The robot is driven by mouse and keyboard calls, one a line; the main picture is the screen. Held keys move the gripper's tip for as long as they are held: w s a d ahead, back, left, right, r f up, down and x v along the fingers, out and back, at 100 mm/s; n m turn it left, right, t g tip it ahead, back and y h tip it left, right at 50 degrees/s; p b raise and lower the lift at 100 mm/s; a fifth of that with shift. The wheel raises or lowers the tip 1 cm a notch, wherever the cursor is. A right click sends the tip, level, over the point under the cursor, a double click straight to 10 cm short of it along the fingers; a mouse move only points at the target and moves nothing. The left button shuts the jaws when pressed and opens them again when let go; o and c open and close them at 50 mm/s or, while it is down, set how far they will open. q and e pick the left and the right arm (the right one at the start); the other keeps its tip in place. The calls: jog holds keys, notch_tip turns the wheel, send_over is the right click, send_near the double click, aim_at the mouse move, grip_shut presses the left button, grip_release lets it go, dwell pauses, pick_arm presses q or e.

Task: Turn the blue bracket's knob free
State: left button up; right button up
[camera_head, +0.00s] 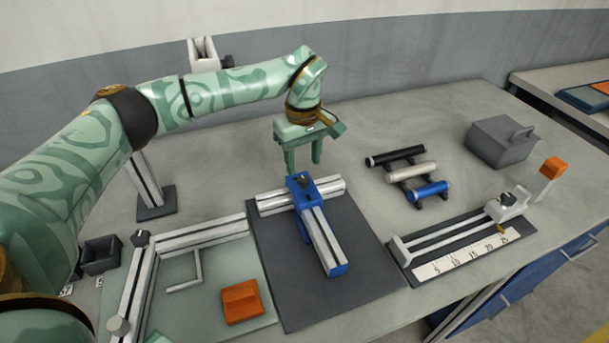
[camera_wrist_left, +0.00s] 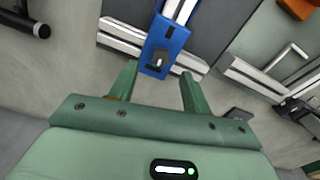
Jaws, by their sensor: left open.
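The blue bracket (camera_head: 300,189) sits where two silver rails meet on a dark grey mat (camera_head: 366,243). Its dark knob (camera_head: 303,178) is on top. In the left wrist view the blue bracket (camera_wrist_left: 165,45) is beyond the fingertips, with the knob (camera_wrist_left: 159,59) between their lines. My left gripper (camera_head: 304,170) is open and empty. It points down just behind the bracket and appears apart from it. The left gripper (camera_wrist_left: 159,75) also shows in the wrist view, its fingers spread. My right gripper is not in view.
An orange block (camera_head: 241,301) lies on the green mat at the front left, beside an L-shaped rail frame (camera_head: 190,236). Black, silver and blue cylinders (camera_head: 410,171) lie to the right. A ruled slide fixture (camera_head: 462,247) and a grey box (camera_head: 500,142) stand farther right.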

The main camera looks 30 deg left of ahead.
aim_at(303, 178)
pick_arm(q)
notch_tip(303, 178, down, 3)
jog(key=shift+s+f, duration=0.1)
jog(key=shift+f, duration=0.05)
jog(key=shift+f+b, duration=0.35)
jog(key=shift+f, duration=0.25)
jog(key=c, duration=1)
jog(key=shift+r, duration=0.1)
